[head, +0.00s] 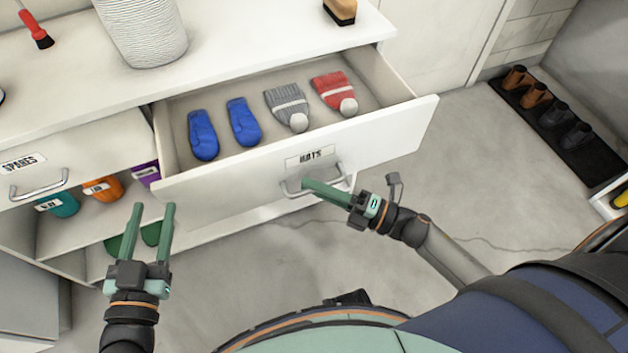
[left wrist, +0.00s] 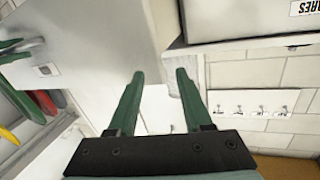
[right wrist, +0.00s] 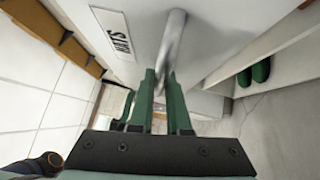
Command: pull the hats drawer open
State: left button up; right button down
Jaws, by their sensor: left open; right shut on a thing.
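The hats drawer (head: 245,190) stands pulled out from the white cabinet, its label (head: 310,157) on the front. Inside lie a pair of blue mittens (head: 222,128), a grey hat (head: 287,104) and a red hat (head: 334,92). My right gripper (head: 308,184) is shut on the drawer's metal handle (head: 290,191). In the right wrist view the handle (right wrist: 172,45) runs between the green fingers (right wrist: 160,95). My left gripper (head: 154,210) is open and empty, in front of the cabinet's lower shelf, apart from the drawer.
The spares drawer (head: 90,150) is closed at left. Colored containers (head: 103,188) stand on the shelf below it. A ribbed white basket (head: 143,30), a red brush (head: 36,30) and a wooden brush (head: 340,10) are on top.

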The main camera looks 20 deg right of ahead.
jog(key=c, duration=0.9)
grip_release()
pick_arm(q)
jog(key=shift+s+f+g, duration=0.2)
jog(key=shift+f+g, duration=0.3)
jog(key=shift+f, duration=0.65)
pick_arm(e)
jog(key=v, duration=1.2)
jog(key=shift+s+d, duration=0.2)
jog(key=shift+s, duration=0.05)
